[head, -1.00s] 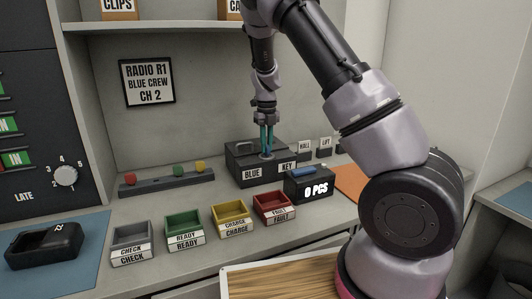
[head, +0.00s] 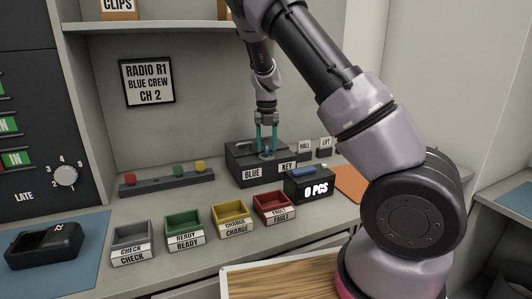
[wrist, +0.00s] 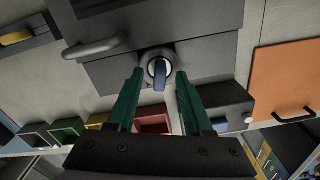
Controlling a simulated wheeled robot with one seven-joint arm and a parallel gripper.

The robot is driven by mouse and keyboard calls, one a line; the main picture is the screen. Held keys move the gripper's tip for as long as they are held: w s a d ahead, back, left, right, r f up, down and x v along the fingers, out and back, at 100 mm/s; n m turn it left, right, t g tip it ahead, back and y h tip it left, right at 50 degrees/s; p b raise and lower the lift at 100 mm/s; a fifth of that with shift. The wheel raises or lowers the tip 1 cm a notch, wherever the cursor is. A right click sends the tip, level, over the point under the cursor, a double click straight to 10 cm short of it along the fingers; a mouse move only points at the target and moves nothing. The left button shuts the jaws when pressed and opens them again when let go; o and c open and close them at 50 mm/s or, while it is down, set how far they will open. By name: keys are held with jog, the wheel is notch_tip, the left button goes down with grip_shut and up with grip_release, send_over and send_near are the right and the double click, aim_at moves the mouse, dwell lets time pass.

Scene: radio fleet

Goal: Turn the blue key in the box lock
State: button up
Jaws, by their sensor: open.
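The dark box (head: 243,169) with the BLUE and KEY labels stands on the counter below my gripper. The blue key (wrist: 159,76) sits in the round lock (wrist: 151,60) on top of the box, its bow pointing toward the bottom of the wrist view. My gripper (head: 267,150) points down over the lock with its green fingers open. In the wrist view the two fingertips (wrist: 160,75) stand apart on either side of the key, with gaps and no contact visible. In the head view the key is mostly hidden between the fingers.
The box's handle (wrist: 95,49) rises beside the lock. Grey, green, yellow and red trays (head: 273,206) line the counter. An orange mat (head: 350,184) lies to the right.

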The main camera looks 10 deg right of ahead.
notch_tip(320, 180, up, 10)
jog(key=shift+f, duration=0.25)
jog(key=s+d+r+n+t+y, duration=0.1)
jog(key=s+d+r+n+y, duration=0.15)
jog(key=s+r+n, duration=0.5)
jog(key=s+d+r+n+t+y, duration=0.2)
jog(key=s+d+r+n, duration=0.1)
jog(key=s+r+n, duration=0.5)
jog(key=s+r+n+t+h, duration=0.1)
jog(key=s+n+t, duration=0.3)
jog(key=s+n, duration=1)
jog(key=n+h, duration=0.1)
jog(key=n, duration=0.2)
jog(key=shift+s+d+r+n, duration=0.15)
jog(key=shift+s+r+n, duration=0.05)
jog(key=shift+s+n, duration=0.15)
jog(key=shift+h, duration=0.25)
